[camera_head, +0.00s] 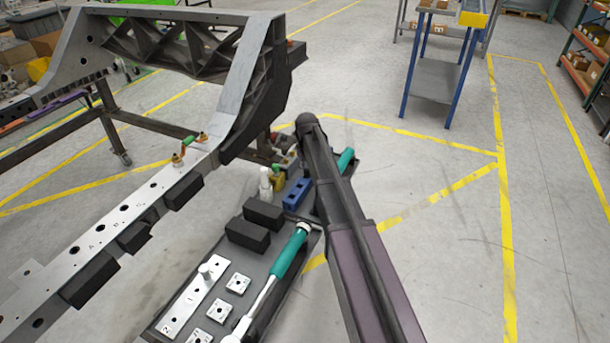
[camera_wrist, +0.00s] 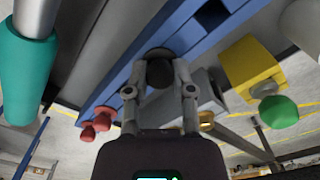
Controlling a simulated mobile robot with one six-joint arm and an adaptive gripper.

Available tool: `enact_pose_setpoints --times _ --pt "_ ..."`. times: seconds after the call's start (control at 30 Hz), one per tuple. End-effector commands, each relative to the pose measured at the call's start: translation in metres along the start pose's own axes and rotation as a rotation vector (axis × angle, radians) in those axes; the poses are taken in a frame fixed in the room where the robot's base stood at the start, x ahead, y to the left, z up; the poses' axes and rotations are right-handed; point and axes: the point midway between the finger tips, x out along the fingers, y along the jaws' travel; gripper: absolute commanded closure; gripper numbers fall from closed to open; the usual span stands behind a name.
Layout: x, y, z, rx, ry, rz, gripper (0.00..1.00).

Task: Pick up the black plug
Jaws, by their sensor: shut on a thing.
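In the wrist view my gripper (camera_wrist: 160,68) is shut on the black plug (camera_wrist: 158,72), a dark rounded piece between the two fingertips. Behind it is a long blue block (camera_wrist: 128,80) with dark openings. I cannot tell whether the plug still touches the block. In the head view the blue block (camera_head: 297,194) lies on the dark tray (camera_head: 200,262), just left of my arm. My gripper and the plug are hidden behind my arm there.
A teal-handled tool (camera_head: 290,252) and black blocks (camera_head: 264,213) share the tray. The metal chassis (camera_head: 150,200) stands close on the left. In the wrist view, a yellow block with a green knob (camera_wrist: 278,112) is right and red knobs (camera_wrist: 97,125) are left. Open floor lies right.

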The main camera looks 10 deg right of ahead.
Motion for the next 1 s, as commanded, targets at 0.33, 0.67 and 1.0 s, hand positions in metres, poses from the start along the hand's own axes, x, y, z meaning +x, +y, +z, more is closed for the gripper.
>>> enact_pose_setpoints --times 0.33,0.67,1.0 --pt "-0.001 0.000 0.000 0.000 0.000 0.000 0.89" --pt "-0.015 0.000 0.000 0.000 0.000 0.000 0.89" --pt "-0.048 0.001 0.000 0.001 0.000 0.000 0.89"
